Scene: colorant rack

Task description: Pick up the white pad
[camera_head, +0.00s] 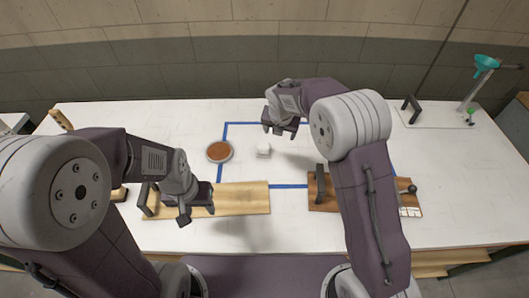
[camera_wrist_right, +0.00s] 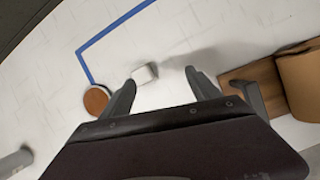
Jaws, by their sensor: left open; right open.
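The white pad (camera_head: 263,150) is a small white block lying on the white table inside the blue tape outline. It also shows in the right wrist view (camera_wrist_right: 145,74), between and beyond my fingertips, nearer the left finger. My right gripper (camera_head: 280,129) is open and empty, above the table a little behind the pad in the head view; it shows in the right wrist view too (camera_wrist_right: 160,80). My left gripper (camera_head: 167,215) is open and empty over the front left, by the light wooden board.
A round brown dish (camera_head: 219,151) sits left of the pad. A light wooden board (camera_head: 240,198) lies at the front, and a darker board with a black handle (camera_head: 320,185) lies front right. A stand with a teal funnel (camera_head: 485,63) is at the back right.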

